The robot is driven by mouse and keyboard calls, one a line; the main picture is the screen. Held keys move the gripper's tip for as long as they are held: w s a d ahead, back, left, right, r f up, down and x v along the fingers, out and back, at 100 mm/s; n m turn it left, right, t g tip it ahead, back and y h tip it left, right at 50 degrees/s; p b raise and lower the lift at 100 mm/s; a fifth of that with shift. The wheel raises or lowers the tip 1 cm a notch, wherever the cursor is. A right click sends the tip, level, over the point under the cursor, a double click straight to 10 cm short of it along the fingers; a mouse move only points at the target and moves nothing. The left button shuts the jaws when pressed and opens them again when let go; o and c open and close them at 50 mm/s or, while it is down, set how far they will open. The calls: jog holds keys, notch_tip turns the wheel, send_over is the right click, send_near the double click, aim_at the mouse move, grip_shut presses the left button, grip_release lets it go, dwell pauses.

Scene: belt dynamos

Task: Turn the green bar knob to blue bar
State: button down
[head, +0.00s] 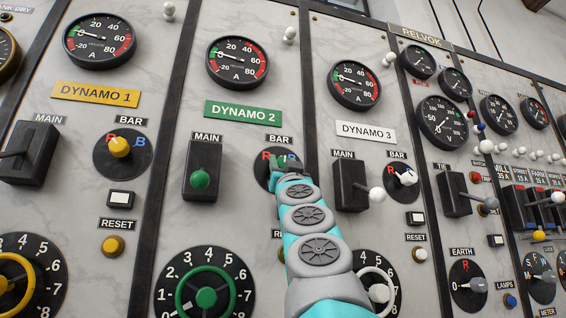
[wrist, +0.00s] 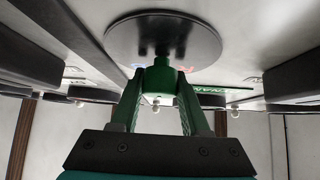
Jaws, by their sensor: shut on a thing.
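The green bar knob (wrist: 158,78) sits on a round dark dial (wrist: 150,28) in the wrist view. My gripper (wrist: 158,100) has one finger on each side of the knob and is shut on it. In the head view the dial (head: 261,172) is under the BAR label of the DYNAMO 2 panel (head: 243,112). My gripper (head: 281,161) and arm cover most of it there. A red R (head: 265,155) shows at the dial's upper left. Red and blue marks show beside the knob in the wrist view. Which mark the knob points to cannot be told.
The green main switch (head: 200,172) stands out left of the dial, and a green handwheel (head: 205,290) is below it. The DYNAMO 3 main switch (head: 350,185) with its white lever is close to the right of my arm. The yellow bar knob (head: 120,147) is farther left.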

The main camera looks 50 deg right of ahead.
jog(key=shift+w+a+r+m+g+h, duration=0.15)
jog(key=shift+m+g+h, duration=0.15)
jog(key=shift+m+h, duration=0.15)
jog(key=m+g+h+p, duration=0.2)
jog(key=m, duration=0.1)
jog(key=shift+s+r+m+g, duration=0.1)
jog(key=shift+s+m+g, duration=0.1)
jog(key=shift+m+g, duration=0.1)
jog(key=m+g+p, duration=0.1)
jog(key=m+g+h+p, duration=0.1)
jog(key=m+g+p, duration=0.1)
jog(key=m+g+h+p, duration=0.1)
jog(key=m+p, duration=0.1)
jog(key=shift+r+m+g, duration=0.25)
jog(key=shift+g, duration=0.05)
jog(key=m+g+p, duration=0.2)
jog(key=shift+f+m+h, duration=0.15)
jog(key=shift+m+h, duration=0.15)
jog(key=shift+h, duration=0.05)
jog(key=shift+d+f+m+g+p, duration=0.15)
jog(key=shift+f+m+g+p, duration=0.05)
jog(key=shift+m+g, duration=0.5)
jog(key=shift+d+f+m+g+p, duration=0.1)
jog(key=shift+f+m+g+p, duration=0.05)
jog(key=shift+m+g, duration=0.55)
jog(key=shift+c, duration=1.9)
grip_release()
jog(key=shift+f, duration=0.1)
